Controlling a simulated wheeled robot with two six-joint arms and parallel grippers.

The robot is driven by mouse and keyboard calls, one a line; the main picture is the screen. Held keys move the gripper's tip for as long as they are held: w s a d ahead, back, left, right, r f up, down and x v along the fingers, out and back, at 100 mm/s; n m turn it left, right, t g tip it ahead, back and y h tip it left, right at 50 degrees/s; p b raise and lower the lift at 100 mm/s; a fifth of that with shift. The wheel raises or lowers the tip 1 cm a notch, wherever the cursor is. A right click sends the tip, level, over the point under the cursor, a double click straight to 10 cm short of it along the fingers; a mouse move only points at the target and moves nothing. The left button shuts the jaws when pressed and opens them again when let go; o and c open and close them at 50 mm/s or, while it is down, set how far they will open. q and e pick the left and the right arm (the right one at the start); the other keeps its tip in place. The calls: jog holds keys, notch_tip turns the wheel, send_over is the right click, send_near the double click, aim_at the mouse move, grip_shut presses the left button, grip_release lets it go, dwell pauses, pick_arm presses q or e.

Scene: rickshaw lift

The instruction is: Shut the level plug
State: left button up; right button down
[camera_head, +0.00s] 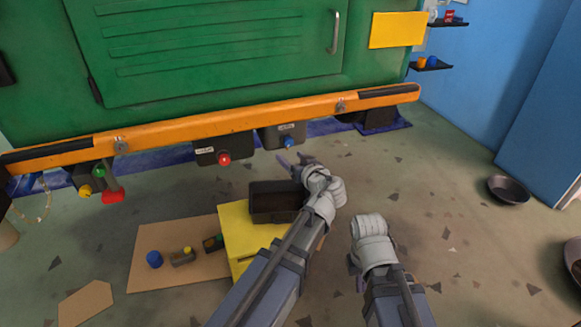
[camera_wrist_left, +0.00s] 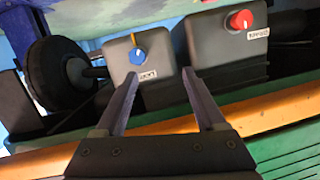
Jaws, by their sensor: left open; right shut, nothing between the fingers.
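A blue plug (camera_head: 289,143) sits on a dark labelled box (camera_head: 278,133) under the green body's orange rail; its label is hard to read. In the left wrist view the blue plug (camera_wrist_left: 138,57) has a thin orange bar pointing away from the label. My left gripper (camera_head: 295,163) is open just below this plug. In the left wrist view its fingertips (camera_wrist_left: 160,75) are spread in front of the box, the plug nearer the left finger. Nothing is between the fingers. My right gripper (camera_head: 355,271) is shut and empty, low above the floor.
A box with a red plug (camera_head: 223,159) hangs left of the blue one. The orange rail (camera_head: 230,119) runs above both. A dark tray (camera_head: 274,202) on a yellow box (camera_head: 237,228) stands beside my left arm.

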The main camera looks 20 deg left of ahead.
aim_at(290, 143)
pick_arm(q)
jog(key=w+a+f+t+b, duration=0.1)
jog(key=w+b, duration=0.1)
jog(key=w, duration=0.1)
jog(key=w+a+f+t+b, duration=0.1)
jog(key=w+b, duration=0.1)
jog(key=w, duration=0.2)
jog(key=w+a+f+t+b, duration=0.1)
jog(key=w+b, duration=0.1)
jog(key=w, duration=0.1)
jog(key=shift+w+a+f+t, duration=0.1)
jog(key=shift+w+a+t, duration=0.1)
jog(key=shift+w+t, duration=0.1)
pick_arm(e)
notch_tip(290, 143, down, 8)
jog(key=shift+f, duration=0.2)
pick_arm(q)
grip_shut()
